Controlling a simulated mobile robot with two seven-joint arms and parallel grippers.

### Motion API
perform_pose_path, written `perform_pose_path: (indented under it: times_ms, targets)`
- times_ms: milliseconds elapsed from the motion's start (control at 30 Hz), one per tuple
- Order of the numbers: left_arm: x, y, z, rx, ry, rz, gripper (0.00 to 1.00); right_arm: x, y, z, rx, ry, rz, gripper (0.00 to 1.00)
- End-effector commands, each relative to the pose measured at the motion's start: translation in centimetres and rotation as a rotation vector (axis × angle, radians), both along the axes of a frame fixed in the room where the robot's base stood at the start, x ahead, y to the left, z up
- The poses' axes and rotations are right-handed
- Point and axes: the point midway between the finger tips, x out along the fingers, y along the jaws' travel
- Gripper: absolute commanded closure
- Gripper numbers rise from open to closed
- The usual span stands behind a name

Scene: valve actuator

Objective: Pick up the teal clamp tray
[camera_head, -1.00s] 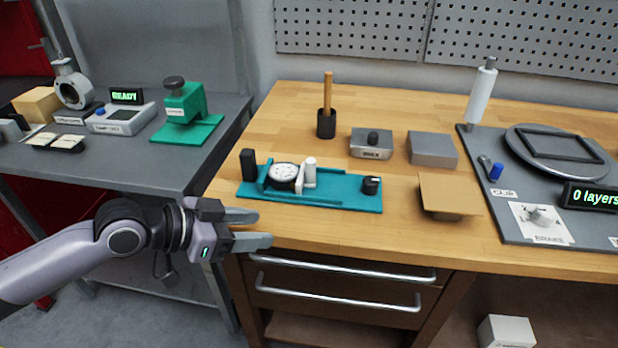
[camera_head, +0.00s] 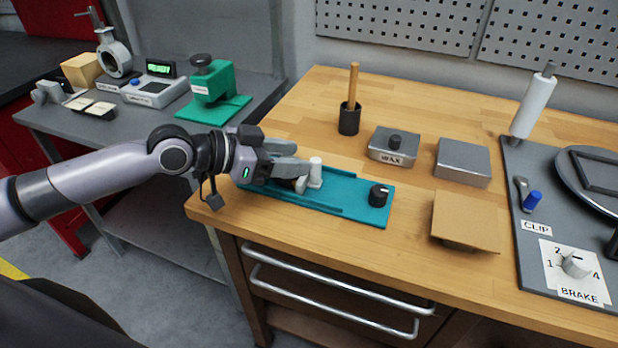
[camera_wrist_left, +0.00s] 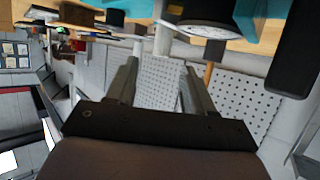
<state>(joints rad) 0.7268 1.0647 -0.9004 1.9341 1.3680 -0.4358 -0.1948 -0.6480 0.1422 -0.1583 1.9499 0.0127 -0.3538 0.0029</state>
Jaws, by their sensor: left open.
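The teal clamp tray (camera_head: 340,202) lies flat on the wooden bench near its front left edge. It carries a black knob (camera_head: 378,195) at its right end and a white cylinder (camera_head: 315,172) near its middle. My left gripper (camera_head: 300,172) is open over the tray's left part, its fingers near the white cylinder. It hides most of the dial gauge and the black block at that end. In the left wrist view, the open fingers (camera_wrist_left: 155,88) show empty space between them, with the dial gauge (camera_wrist_left: 205,28) and teal tray (camera_wrist_left: 248,14) at the top. My right gripper is not in view.
On the bench stand a wooden-handled tool in a black cup (camera_head: 349,118), a WAX box (camera_head: 393,147), a grey block (camera_head: 463,162) and a tan board (camera_head: 465,220). A grey station (camera_head: 530,180) is at right. A green press (camera_head: 212,90) stands on the left table.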

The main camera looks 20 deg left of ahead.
Motion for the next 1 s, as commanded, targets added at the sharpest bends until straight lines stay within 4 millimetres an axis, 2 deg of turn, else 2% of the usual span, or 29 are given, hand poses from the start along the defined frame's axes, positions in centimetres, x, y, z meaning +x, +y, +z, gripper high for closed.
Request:
perform_pose_path:
  times_ms: [500,867,1000]
  targets:
    - [3.4,-3.5,-2.3,-0.001,0.001,-0.001,0.48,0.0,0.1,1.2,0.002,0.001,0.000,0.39]
    - [3.8,-3.9,-2.7,0.001,-0.001,0.000,0.48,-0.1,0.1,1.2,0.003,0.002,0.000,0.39]
    - [3.8,-3.9,-2.6,0.001,-0.001,0.000,0.93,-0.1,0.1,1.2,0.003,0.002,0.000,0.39]
